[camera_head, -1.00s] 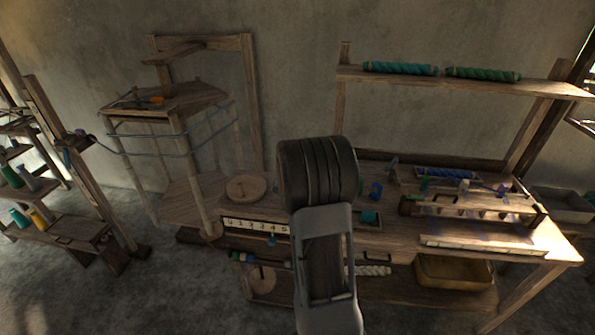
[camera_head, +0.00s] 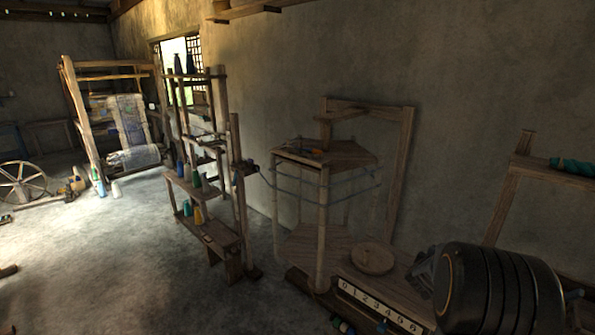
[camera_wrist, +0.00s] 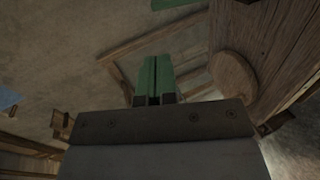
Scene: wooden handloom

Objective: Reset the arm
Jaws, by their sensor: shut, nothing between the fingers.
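My gripper (camera_wrist: 158,66) shows in the wrist view as two green fingers side by side, pressed together with nothing between them. Its fingers point up the picture, clear of any surface that I can make out. In the head view, a dark ribbed part of my arm fills the lower right corner, and the fingers cannot be made out there. A round wooden disc (camera_wrist: 233,75) on a wooden surface (camera_wrist: 285,50) lies to the right of the fingers in the wrist view.
The disc also shows on the bench in the head view (camera_head: 373,259), left of my arm, beside a numbered strip (camera_head: 378,305). A wooden frame stand (camera_head: 330,154) and a bobbin rack (camera_head: 209,229) stand further left. A loom (camera_head: 125,125) is at the back left. Open floor (camera_head: 120,240) lies between.

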